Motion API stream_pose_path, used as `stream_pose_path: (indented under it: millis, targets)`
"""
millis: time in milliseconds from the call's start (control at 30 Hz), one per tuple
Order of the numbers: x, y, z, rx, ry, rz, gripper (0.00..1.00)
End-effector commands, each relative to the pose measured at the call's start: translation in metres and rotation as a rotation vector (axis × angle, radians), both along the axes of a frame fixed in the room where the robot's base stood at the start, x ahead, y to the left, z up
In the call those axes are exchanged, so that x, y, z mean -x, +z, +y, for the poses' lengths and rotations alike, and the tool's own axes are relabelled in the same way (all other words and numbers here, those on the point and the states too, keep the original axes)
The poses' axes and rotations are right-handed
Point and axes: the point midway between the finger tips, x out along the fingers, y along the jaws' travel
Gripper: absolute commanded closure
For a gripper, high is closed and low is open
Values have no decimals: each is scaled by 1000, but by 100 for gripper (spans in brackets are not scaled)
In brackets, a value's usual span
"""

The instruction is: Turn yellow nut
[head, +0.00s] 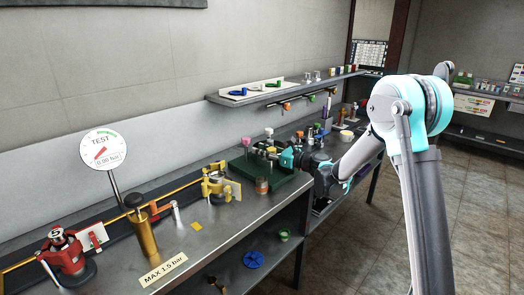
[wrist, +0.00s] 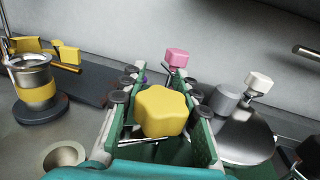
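The yellow nut (wrist: 163,110) is a rounded block that sits between the two fingers of my gripper (wrist: 157,82) in the wrist view. The finger on each side lies very close to it, and I cannot tell whether they touch it. In the head view my gripper (head: 284,158) is at the dark green block (head: 262,187) on the bench, and the yellow nut is small and largely hidden there.
A pink nut (wrist: 177,56) stands beyond my fingertips and a white nut (wrist: 259,82) to the right. A grey cylinder (wrist: 225,99) is close beside the right finger. A yellow-banded metal cup (wrist: 34,82) stands left. A shelf (head: 285,92) hangs above the bench.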

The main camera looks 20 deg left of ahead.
Motion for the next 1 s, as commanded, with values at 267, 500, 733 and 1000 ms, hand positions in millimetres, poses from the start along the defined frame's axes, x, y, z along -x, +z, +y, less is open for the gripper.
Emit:
stream_pose_path:
  millis: [267,500,733,1000]
  targets:
    - [0,0,0,0,0,0,100]
    - [0,0,0,0,0,0,100]
    - [-1,0,-1,0,-20,0,100]
    - [-4,0,-1,0,-146,0,100]
